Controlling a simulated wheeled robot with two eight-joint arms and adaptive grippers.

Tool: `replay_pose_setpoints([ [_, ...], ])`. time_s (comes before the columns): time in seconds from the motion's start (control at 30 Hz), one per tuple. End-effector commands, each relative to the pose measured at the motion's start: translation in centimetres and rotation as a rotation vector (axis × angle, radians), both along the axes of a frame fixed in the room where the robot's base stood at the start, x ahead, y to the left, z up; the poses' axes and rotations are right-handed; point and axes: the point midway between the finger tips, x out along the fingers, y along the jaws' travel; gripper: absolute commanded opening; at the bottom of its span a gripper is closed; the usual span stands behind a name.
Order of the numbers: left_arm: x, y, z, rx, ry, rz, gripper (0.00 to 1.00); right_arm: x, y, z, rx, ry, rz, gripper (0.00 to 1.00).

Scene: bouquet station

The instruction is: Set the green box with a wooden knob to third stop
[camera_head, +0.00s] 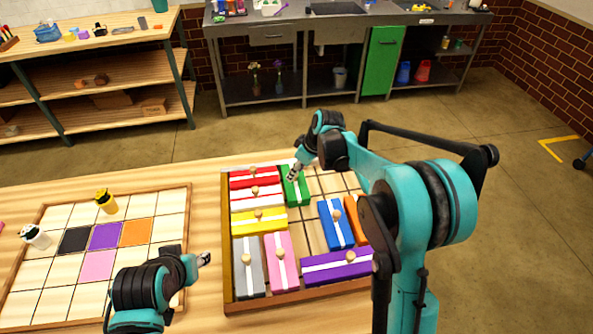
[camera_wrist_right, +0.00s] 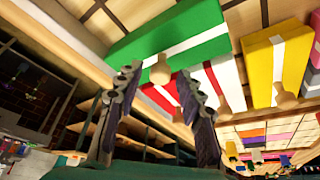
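The green box (camera_head: 304,190) with a white stripe and a wooden knob stands upright in the picture at the far edge of the wooden tray (camera_head: 227,243), right of the red and white boxes. My right gripper (camera_head: 293,175) is over it. In the right wrist view the green box (camera_wrist_right: 180,30) shows its knob (camera_wrist_right: 161,70) between the spread fingers (camera_wrist_right: 158,78), with gaps on both sides. The right gripper is open and empty. My left gripper (camera_head: 205,259) is left of the tray, away from the green box; its finger opening is too small to tell.
Red (camera_head: 240,182), white (camera_head: 243,201), yellow (camera_head: 245,228), grey (camera_head: 248,281), pink (camera_head: 290,272), blue (camera_head: 335,233), orange (camera_head: 353,210) and purple (camera_head: 322,271) boxes share the tray. Bare cells lie right of the green box and below it. A grid board (camera_head: 60,300) is at left.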

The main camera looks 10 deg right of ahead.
Motion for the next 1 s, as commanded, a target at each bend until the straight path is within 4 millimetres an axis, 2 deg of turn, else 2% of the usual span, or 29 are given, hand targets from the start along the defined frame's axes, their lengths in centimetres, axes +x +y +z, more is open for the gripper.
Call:
replay_pose_setpoints([
  [0.03,0.0,0.0,0.0,0.0,0.0,0.0,0.41,0.0,0.0,0.0,0.0,0.0,0.0,0.2],
  [0.1,0.0,0.0,0.0,0.0,0.0,0.0,0.41,0.0,0.0,0.0,0.0,0.0,0.0,0.01],
  [0.13,0.0,0.0,0.0,0.0,0.0,0.0,0.41,0.0,0.0,0.0,0.0,0.0,0.0,0.0],
  [0.33,0.0,0.0,0.0,0.0,0.0,0.0,0.41,-0.1,0.0,0.0,0.0,0.0,0.0,0.0],
  [0.47,0.0,0.0,0.1,0.0,0.0,0.0,0.41,-1.1,-0.1,0.1,0.0,0.0,0.0,0.0],
  [0.57,0.0,0.0,0.2,0.0,0.0,0.0,0.41,-2.9,-0.1,0.1,0.0,0.001,0.0,0.0],
  [1.0,0.0,0.0,1.1,0.0,0.0,0.0,0.41,-13.6,-0.5,0.1,-0.001,0.001,0.0,0.0],
])
